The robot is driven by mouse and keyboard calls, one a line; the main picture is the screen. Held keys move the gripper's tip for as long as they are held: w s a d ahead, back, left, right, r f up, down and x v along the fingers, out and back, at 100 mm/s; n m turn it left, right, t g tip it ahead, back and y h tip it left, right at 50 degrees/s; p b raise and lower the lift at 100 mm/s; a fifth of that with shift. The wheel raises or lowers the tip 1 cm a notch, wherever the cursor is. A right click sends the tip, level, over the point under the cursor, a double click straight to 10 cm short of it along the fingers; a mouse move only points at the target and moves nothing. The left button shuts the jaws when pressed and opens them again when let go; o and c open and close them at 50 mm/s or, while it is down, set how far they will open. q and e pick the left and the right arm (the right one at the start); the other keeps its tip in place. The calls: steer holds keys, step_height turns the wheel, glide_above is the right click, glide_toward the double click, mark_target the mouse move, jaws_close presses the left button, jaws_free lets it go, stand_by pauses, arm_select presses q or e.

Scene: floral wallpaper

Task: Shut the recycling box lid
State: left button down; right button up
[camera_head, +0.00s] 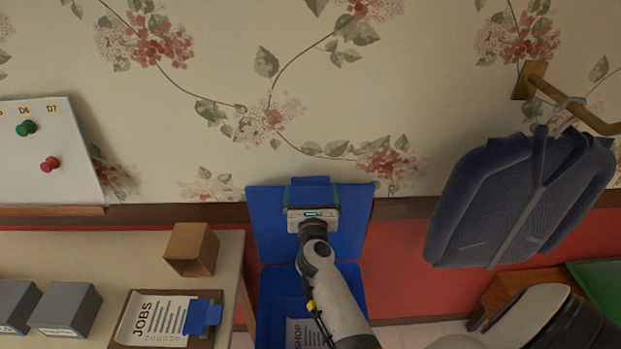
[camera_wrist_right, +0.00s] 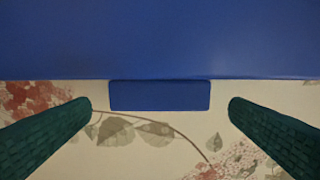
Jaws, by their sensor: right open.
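The blue recycling box (camera_head: 274,297) stands on the floor by the wall, right of the table. Its blue lid (camera_head: 348,222) is up, standing near upright against the wall, with a small tab (camera_head: 310,181) on its top edge. My right gripper (camera_head: 312,190) is in front of the lid, its fingers pointing up toward the tab. In the right wrist view the lid (camera_wrist_right: 160,40) fills the upper part, and the tab (camera_wrist_right: 160,96) lies between the two open dark green fingers, with a gap on each side. My left gripper is not in view.
A table (camera_head: 226,262) at the left holds a brown box (camera_head: 192,249), grey boxes (camera_head: 66,308) and a tray with a JOBS sheet (camera_head: 157,318). A dark blue jacket (camera_head: 520,195) hangs from a wall hook (camera_head: 540,85) at the right.

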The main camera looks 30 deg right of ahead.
mark_target(310, 182)
steer(key=shift+x, duration=2.65)
